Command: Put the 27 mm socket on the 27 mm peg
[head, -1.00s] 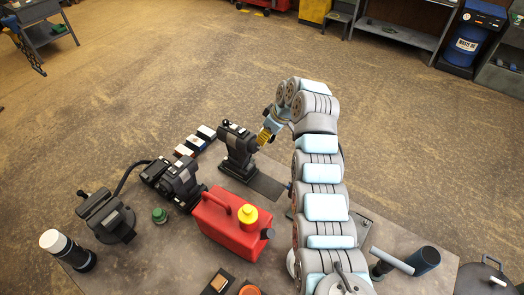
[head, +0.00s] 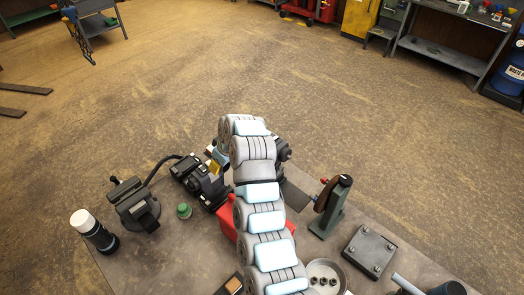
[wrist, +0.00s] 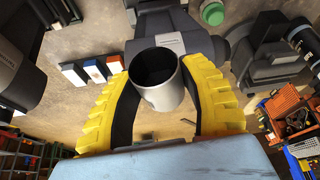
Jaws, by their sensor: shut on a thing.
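The socket (wrist: 158,82), a plain silver cylinder with a dark open end, is held between the yellow-padded fingers of my gripper (wrist: 157,76) in the wrist view. Its size marking cannot be read. In the head view my gripper (head: 214,166) shows only as a bit of yellow beside my arm, above the dark machines at the left of the bench; the socket cannot be made out there. I cannot identify the 27 mm peg in either view.
A dark machine (head: 198,182), a green knob (head: 184,211), a vise (head: 137,208) and a black-and-white cylinder (head: 94,231) stand on the bench's left. A grinder-like tool (head: 331,205) and a plate (head: 369,250) are right.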

